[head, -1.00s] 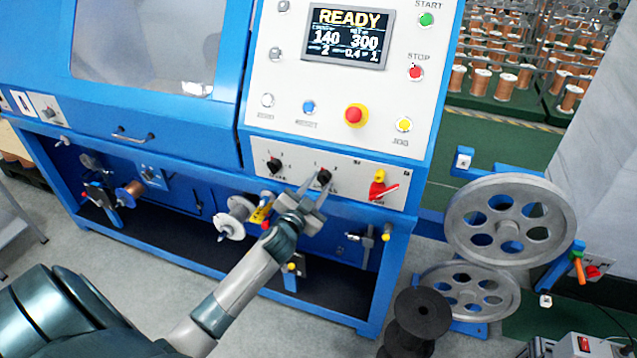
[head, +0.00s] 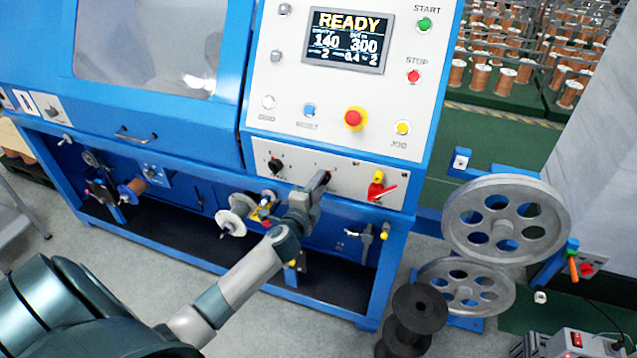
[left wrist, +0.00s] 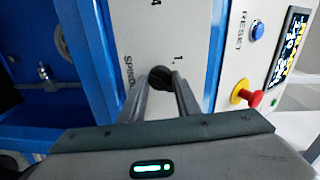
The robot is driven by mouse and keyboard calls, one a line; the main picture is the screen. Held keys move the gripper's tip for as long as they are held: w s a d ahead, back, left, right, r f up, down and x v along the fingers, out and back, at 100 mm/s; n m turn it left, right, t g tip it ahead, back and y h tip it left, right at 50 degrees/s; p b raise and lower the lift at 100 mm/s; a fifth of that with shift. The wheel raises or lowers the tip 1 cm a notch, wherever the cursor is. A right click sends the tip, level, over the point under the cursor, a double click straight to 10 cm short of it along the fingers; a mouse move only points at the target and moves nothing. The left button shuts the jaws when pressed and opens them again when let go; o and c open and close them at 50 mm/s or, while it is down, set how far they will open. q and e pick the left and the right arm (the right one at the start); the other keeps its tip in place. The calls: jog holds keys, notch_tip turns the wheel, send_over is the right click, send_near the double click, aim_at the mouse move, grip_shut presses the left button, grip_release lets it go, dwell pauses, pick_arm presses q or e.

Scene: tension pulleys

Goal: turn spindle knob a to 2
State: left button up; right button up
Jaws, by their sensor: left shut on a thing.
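My left gripper (head: 319,184) is at the right-hand black knob on the lower strip of the white control panel (head: 345,190). The left wrist view shows its two fingers (left wrist: 161,88) shut on that dark knob (left wrist: 160,76), one on each side. A partly covered label starting with "SPIND" lies beside the knob, and a "1" is printed near it. The fingers hide most of the knob in the head view, and I cannot read its pointer. The display (head: 346,38) reads READY, with a 2 at its lower right. My right gripper is not in view.
A second black knob (head: 275,165) sits left on the same strip. A red switch handle (head: 377,188) is to the right. Above are the red emergency button (head: 354,118) and the yellow JOG button (head: 402,128). Spools and pulleys hang below the panel.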

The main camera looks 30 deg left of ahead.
pick_arm(q)
jog(key=m, duration=0.3)
jog(key=shift+d+p, duration=0.1)
jog(key=shift+p, duration=0.2)
dwell(0.3)
jog(key=o, duration=1)
jog(key=shift+d, duration=0.1)
jog(key=shift+o, duration=0.2)
